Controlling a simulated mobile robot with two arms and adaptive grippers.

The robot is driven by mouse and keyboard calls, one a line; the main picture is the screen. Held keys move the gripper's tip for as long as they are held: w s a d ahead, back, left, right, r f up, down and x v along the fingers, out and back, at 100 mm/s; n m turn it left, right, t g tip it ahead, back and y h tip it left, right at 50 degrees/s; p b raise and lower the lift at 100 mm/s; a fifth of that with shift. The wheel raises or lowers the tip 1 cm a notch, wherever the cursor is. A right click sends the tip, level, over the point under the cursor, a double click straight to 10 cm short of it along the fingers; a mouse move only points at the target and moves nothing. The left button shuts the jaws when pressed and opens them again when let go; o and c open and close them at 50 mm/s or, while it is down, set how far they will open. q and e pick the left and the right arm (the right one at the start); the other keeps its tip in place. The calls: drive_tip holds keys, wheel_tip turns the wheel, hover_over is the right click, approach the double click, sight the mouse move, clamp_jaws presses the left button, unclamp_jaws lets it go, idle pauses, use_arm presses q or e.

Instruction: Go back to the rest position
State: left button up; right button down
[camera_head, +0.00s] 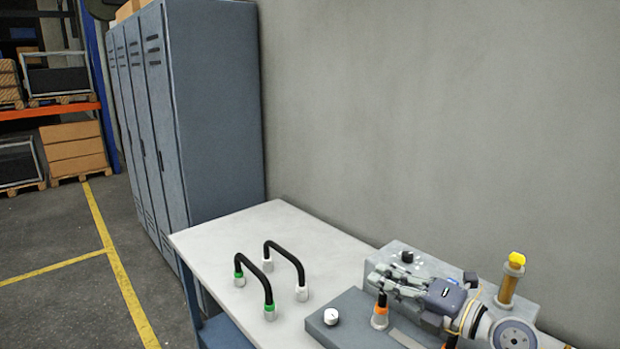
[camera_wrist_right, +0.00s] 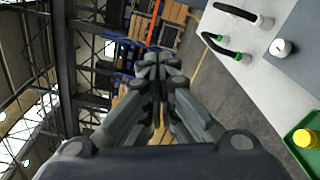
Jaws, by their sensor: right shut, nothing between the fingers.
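My right gripper (camera_head: 386,284) reaches in from the right in the head view, above the grey block at the right part of the table. In the right wrist view its fingers (camera_wrist_right: 155,75) come together at the tips with nothing between them. My left gripper is in neither view. Two black hoses stand on the table, one with green-ringed ends (camera_head: 254,281) and one with white ends (camera_head: 286,262); both also show at the upper right of the wrist view. The right gripper is apart from them.
A grey block (camera_head: 352,312) on the table (camera_head: 240,230) bears a white knob (camera_head: 331,316) and an orange-ringed post (camera_head: 380,315). A yellow-topped post (camera_head: 511,280) stands at the right. Grey lockers (camera_head: 215,110) and a wall stand behind.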

drive_tip(key=s+d+r+m+t+h, duration=0.45)
drive_tip(key=m+t, duration=0.45)
drive_tip(key=m, duration=0.4)
drive_tip(key=s+d+f+m+g+h, duration=0.4)
drive_tip(key=d+f+m+h, duration=0.15)
drive_tip(key=f+m, duration=0.35)
drive_tip(key=s+d+f+m+g+h, duration=0.35)
drive_tip(key=f+m+h, duration=0.25)
drive_tip(key=f, duration=0.4)
drive_tip(key=s+a+f+g+y, duration=0.1)
drive_tip(key=s+a+f+g, duration=0.3)
drive_tip(key=s, duration=0.3)
drive_tip(key=s+a+f+m+g+y, duration=0.1)
drive_tip(key=s+f+g+y, duration=0.15)
drive_tip(key=s+f, duration=0.5)
drive_tip(key=s+a+f+g, duration=0.3)
drive_tip(key=s+f+g, duration=0.15)
drive_tip(key=s, duration=0.35)
wheel_tip(320, 180, down, 28)
drive_tip(key=s+b, duration=0.2)
drive_tip(key=s+d+f+g, duration=0.1)
drive_tip(key=s+f, duration=0.7)
drive_tip(key=s+d+f+g+b, duration=0.1)
drive_tip(key=s+d+f, duration=0.1)
drive_tip(key=s+f, duration=0.6)
drive_tip(key=shift+s+d+f, duration=0.15)
drive_tip(key=shift+d+f, duration=0.15)
